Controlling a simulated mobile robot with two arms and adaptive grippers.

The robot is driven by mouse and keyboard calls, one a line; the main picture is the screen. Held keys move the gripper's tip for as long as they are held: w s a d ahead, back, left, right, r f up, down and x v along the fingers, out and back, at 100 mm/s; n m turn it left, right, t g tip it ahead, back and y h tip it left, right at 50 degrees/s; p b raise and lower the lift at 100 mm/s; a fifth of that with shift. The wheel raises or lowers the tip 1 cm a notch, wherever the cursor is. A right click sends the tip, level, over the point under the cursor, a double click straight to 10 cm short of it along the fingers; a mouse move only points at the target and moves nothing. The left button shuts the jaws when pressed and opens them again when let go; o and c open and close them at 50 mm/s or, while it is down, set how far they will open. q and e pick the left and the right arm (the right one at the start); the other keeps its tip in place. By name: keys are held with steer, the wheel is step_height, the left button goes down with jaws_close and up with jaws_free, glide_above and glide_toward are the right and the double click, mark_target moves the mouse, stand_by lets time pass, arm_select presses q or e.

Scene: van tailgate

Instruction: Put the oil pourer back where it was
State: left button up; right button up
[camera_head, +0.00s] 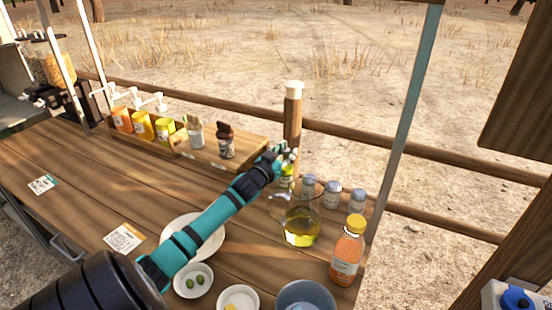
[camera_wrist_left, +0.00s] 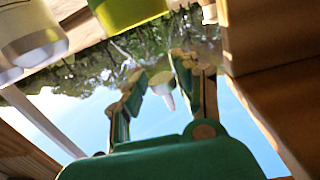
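A clear glass jug with yellow oil (camera_head: 301,232) stands on the right part of the counter. A smaller yellow-green container (camera_head: 286,171) stands behind it, partly hidden by my gripper; a yellow-green thing also shows at the top of the left wrist view (camera_wrist_left: 128,8). I cannot tell for sure which is the oil pourer. My left gripper (camera_head: 284,152) is over the far edge of the counter, just above the small container. In the left wrist view its fingers (camera_wrist_left: 160,75) are apart. A small pale, pointed thing (camera_wrist_left: 164,88) shows between them; I cannot tell whether they touch it.
Several grey-lidded jars (camera_head: 332,193) stand right of the gripper. An orange bottle (camera_head: 348,252) is at the front right. A wooden rack (camera_head: 238,156) with sauce bottles is at the back. Plates (camera_head: 213,229) and bowls are below my arm. The counter's left side is mostly clear.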

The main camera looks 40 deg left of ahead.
arm_select(q)
steer(key=v, duration=0.9)
steer(key=shift+s+b, duration=0.3)
steer(key=shift+s, duration=0.05)
